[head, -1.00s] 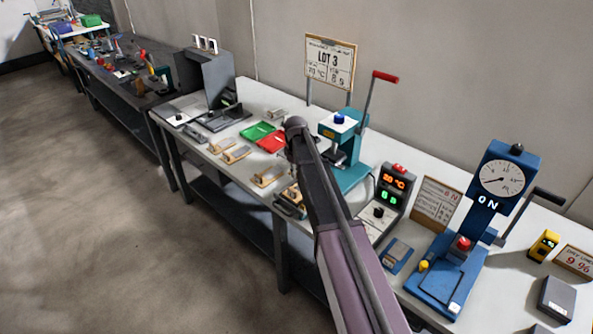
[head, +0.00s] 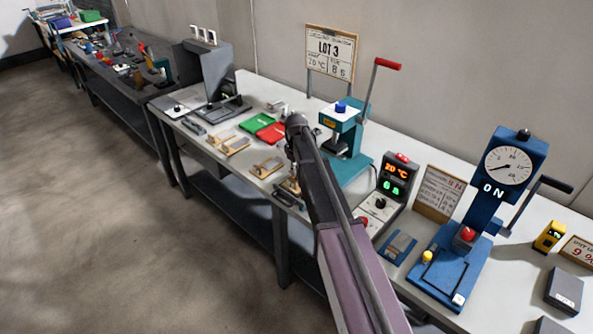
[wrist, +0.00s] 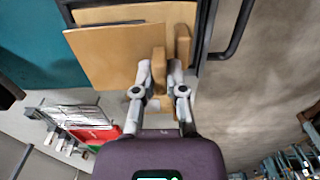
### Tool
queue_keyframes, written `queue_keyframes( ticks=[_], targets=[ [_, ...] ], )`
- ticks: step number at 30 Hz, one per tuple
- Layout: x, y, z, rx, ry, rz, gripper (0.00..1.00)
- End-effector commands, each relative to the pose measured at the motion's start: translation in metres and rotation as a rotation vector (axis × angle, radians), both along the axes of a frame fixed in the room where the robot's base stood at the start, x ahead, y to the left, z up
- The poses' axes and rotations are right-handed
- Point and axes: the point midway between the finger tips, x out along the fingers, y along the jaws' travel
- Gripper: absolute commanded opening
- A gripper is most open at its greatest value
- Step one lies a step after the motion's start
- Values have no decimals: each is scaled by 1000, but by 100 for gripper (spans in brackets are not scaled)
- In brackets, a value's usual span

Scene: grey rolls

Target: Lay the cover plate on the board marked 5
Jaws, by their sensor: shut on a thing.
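In the wrist view my gripper (wrist: 161,78) is shut on a tan block (wrist: 158,68). A wide flat tan plate (wrist: 112,55) lies beside the block. I cannot tell whether they are one piece, or whether the plate is the cover plate. A second tan block (wrist: 182,44) stands just right of the fingers. Small tan boards lie on the bench: one board (head: 236,148), another (head: 267,168) nearer my arm, and one further left (head: 222,137). No number is readable on any board, so the one marked 5 cannot be told.
A green tray (head: 257,124) and a red tray (head: 272,132) lie behind the boards. A teal press (head: 343,145) stands right of my arm, then a control box (head: 390,190) and a blue gauge press (head: 465,235). A dark frame (wrist: 208,22) borders the plate.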

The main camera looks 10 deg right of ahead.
Motion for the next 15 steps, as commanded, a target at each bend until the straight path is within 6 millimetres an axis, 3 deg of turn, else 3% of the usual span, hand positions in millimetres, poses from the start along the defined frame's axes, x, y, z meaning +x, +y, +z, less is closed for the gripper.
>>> queue_keyframes(
  ticks=[6, 15],
  targets=[
    [0, 0, -16, 0, 0, 0, 0],
    [-1, 0, -22, -1, 2, 0, 0]
  ],
)
